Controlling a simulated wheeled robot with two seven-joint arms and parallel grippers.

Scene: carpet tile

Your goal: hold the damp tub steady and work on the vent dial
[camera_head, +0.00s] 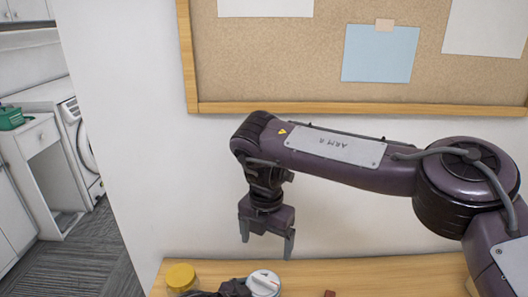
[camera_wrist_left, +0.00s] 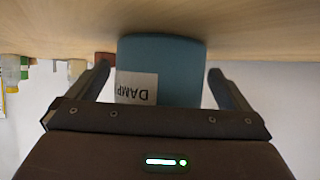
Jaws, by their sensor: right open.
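The damp tub is blue with a white label reading DAMP, which appears upside down, in the left wrist view (camera_wrist_left: 182,75). In the head view only its top shows, at the bottom edge, with the white vent dial (camera_head: 264,284) on it. My left gripper (camera_wrist_left: 159,72) has one finger on each side of the tub, with a narrow gap showing at each finger, so it looks open around it. In the head view it is a dark shape cut off by the bottom edge. My right gripper (camera_head: 267,241) is open and empty, pointing down above the tub, clear of the dial.
A jar with a yellow lid (camera_head: 182,277) stands left of the tub on the wooden table (camera_head: 400,272). A small red object (camera_head: 329,293) lies to the right. A cork board (camera_head: 290,60) hangs on the wall behind. The table to the right looks mostly free.

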